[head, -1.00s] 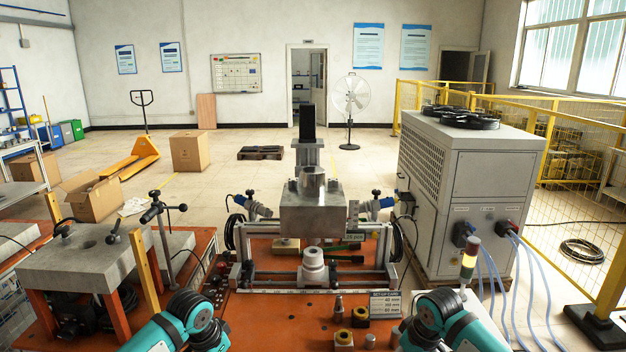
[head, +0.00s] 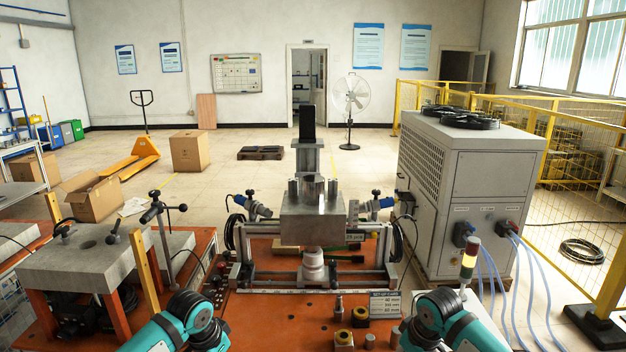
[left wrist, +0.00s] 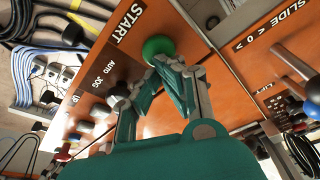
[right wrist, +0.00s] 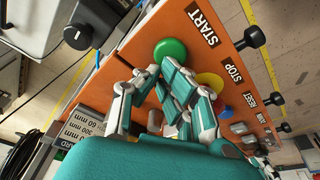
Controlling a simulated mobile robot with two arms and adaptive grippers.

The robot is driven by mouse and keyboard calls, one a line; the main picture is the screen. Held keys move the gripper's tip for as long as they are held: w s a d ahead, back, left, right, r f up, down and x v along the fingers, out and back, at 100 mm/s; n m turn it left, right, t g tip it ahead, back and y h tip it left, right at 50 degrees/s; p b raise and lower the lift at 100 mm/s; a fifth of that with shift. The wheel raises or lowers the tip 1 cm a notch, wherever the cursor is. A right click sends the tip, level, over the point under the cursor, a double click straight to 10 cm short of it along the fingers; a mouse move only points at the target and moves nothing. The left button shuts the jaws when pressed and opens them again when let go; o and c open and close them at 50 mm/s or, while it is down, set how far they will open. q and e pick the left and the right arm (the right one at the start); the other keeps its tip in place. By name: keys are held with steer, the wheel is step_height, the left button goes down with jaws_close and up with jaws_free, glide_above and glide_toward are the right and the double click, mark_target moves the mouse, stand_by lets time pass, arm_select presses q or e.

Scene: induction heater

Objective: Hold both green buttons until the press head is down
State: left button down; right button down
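In the left wrist view a green button (left wrist: 158,46) sits on the orange panel beside the START label. My left gripper (left wrist: 160,66) is shut, with nothing between its fingers, and its tips are at the button's edge. In the right wrist view another green button (right wrist: 170,50) sits beside its own START label. My right gripper (right wrist: 158,68) is shut and empty, with its tips at that button. Whether either button is pushed in is hard to tell. The press head, a grey metal block (head: 312,218), hangs low over a white stepped cylinder (head: 313,267), close to or touching its top.
A grey stone table (head: 85,262) stands at left and a large grey cabinet (head: 485,205) at right.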

stand_by(0.4)
arm_select(q)
steer(key=shift+f, duration=0.1)
arm_select(e)
steer(key=shift+w+v, duration=0.15)
steer(key=shift+v, duration=0.55)
steer(key=shift+w+v, duration=0.15)
steer(key=shift+v, duration=0.55)
steer(key=shift+a+r, duration=0.1)
arm_select(q)
steer(key=shift+w+v, duration=0.15)
steer(key=shift+v, duration=0.6)
steer(key=shift+w+v, duration=0.15)
steer(key=shift+v, duration=0.6)
arm_select(e)
steer(key=shift+w, duration=0.1)
arm_select(q)
steer(key=shift+d, duration=0.2)
arm_select(e)
steer(key=shift+r, duration=0.1)
